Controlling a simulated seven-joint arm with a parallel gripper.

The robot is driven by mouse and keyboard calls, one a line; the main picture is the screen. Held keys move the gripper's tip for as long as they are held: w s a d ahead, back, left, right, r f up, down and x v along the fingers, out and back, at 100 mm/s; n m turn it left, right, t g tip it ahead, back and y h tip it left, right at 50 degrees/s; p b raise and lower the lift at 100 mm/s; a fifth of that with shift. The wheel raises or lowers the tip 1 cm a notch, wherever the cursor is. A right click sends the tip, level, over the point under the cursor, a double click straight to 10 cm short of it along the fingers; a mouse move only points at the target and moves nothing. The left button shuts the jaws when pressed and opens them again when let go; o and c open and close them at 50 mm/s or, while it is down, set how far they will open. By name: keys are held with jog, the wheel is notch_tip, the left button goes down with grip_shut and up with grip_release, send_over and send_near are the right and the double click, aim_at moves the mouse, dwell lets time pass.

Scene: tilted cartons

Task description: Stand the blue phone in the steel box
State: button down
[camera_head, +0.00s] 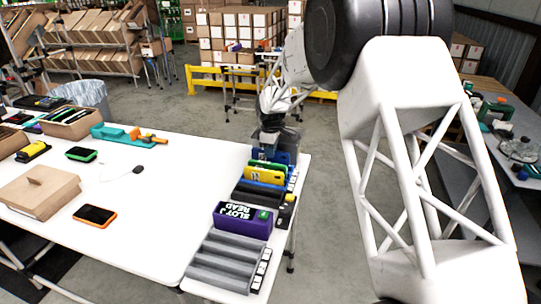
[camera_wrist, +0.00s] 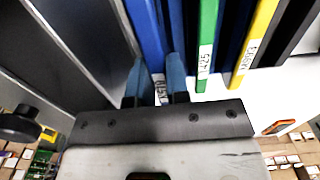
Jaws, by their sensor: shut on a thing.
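My gripper (camera_head: 268,143) is at the far end of the row on the right side of the white table. In the wrist view my gripper (camera_wrist: 155,85) points in along the row, its two fingers close together on a thin blue piece that I take for the blue phone (camera_wrist: 146,30). Blue also shows under the gripper in the head view (camera_head: 283,157). A grey metal-looking wall (camera_wrist: 85,40), perhaps the steel box, stands left of the phone; a gap shows between them. The phone's lower end is hidden, so I cannot tell whether it touches anything.
Green (camera_wrist: 207,45) and yellow (camera_wrist: 255,45) upright pieces stand close right of the phone. A purple box (camera_head: 243,220) and a grey slotted rack (camera_head: 228,262) stand nearer. An orange-edged phone (camera_head: 95,215) and a cardboard box (camera_head: 38,193) lie left.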

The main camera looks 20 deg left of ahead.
jog(key=shift+r, duration=2.8)
jog(key=shift+d+r, duration=0.1)
jog(key=shift+d, duration=0.05)
jog(key=d+r+m, duration=0.2)
jog(key=d+r, duration=0.1)
jog(key=d, duration=0.4)
jog(key=d+r+m, duration=0.2)
jog(key=d+r, duration=0.2)
jog(key=d, duration=0.3)
jog(key=s+d+f+m, duration=0.1)
jog(key=d+f+m, duration=0.3)
jog(key=d+f, duration=0.6)
jog(key=s+d+f+m, duration=0.1)
jog(key=d+f+m, duration=0.4)
jog(key=f, duration=1.8)
jog(key=s+d+f+m, duration=0.1)
jog(key=d+f+m, duration=0.4)
jog(key=d+f, duration=1)
notch_tip(320, 180, down, 2)
jog(key=shift+s+f, duration=0.2)
jog(key=shift+s, duration=0.15)
jog(key=shift+a, duration=0.1)
